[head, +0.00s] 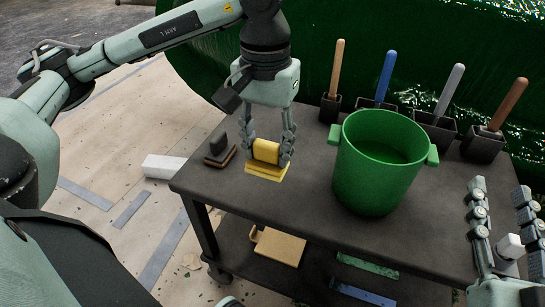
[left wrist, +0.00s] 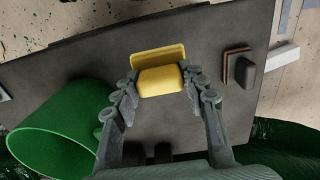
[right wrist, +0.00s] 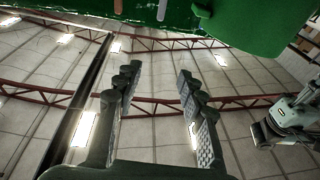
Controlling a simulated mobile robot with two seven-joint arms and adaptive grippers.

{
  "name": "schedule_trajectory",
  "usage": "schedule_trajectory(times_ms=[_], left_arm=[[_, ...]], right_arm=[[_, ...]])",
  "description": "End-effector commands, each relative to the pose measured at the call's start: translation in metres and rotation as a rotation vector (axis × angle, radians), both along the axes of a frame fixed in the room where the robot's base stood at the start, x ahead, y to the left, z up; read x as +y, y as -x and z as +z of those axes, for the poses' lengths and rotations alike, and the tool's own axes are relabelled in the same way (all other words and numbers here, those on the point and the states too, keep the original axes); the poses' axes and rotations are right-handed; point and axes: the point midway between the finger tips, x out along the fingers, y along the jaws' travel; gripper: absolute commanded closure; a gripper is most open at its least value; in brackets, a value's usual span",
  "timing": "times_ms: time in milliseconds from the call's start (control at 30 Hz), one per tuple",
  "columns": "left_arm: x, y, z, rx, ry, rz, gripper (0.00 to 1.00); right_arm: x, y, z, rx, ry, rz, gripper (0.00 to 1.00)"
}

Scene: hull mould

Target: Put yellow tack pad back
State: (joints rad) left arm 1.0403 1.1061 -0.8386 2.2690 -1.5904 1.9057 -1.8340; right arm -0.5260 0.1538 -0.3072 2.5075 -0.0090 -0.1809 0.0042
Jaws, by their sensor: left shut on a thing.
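The yellow tack pad (head: 266,152) is a yellow block with a flat yellow base, at the left part of the dark cart top. My left gripper (head: 267,158) points down with its fingers closed on the two sides of the block. In the left wrist view the yellow tack pad (left wrist: 161,80) sits between the fingertips of my left gripper (left wrist: 160,85). The pad is at or just above the cart top; I cannot tell whether it touches. My right gripper (head: 503,212) is open and empty at the right, and its spread fingers show in the right wrist view (right wrist: 160,90).
The dark cart (head: 310,195) holds a green bucket (head: 375,175) right of the pad. A dark block with a brown base (head: 220,150) lies left of it. Several handled tools stand in black holders along the back. A green hull (head: 310,30) rises behind. The cart's front middle is clear.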

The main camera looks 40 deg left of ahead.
Motion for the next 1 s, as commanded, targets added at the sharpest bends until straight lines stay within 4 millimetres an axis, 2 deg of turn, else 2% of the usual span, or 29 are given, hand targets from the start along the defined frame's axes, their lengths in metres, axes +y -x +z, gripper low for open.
schedule_trajectory(times_ms=[100,300,467,700,1000], left_arm=[[0.013,-0.022,-0.017,0.003,0.0,0.005,0.81],[0.024,-0.043,-0.029,0.0,0.0,-0.001,0.81],[0.026,-0.044,-0.04,0.002,-0.001,-0.001,0.81],[0.025,-0.044,-0.071,0.001,-0.001,-0.002,0.81],[0.025,-0.044,-0.072,-0.001,0.0,-0.002,0.81]], right_arm=[[0.003,0.003,0.01,-0.046,-0.025,0.008,0.6],[0.005,0.007,0.019,-0.086,-0.046,0.013,0.6],[0.005,0.009,0.023,-0.106,-0.057,0.017,0.6],[0.005,0.012,0.034,-0.171,-0.083,0.017,0.6],[0.004,0.013,0.036,-0.183,-0.087,0.017,0.6]])
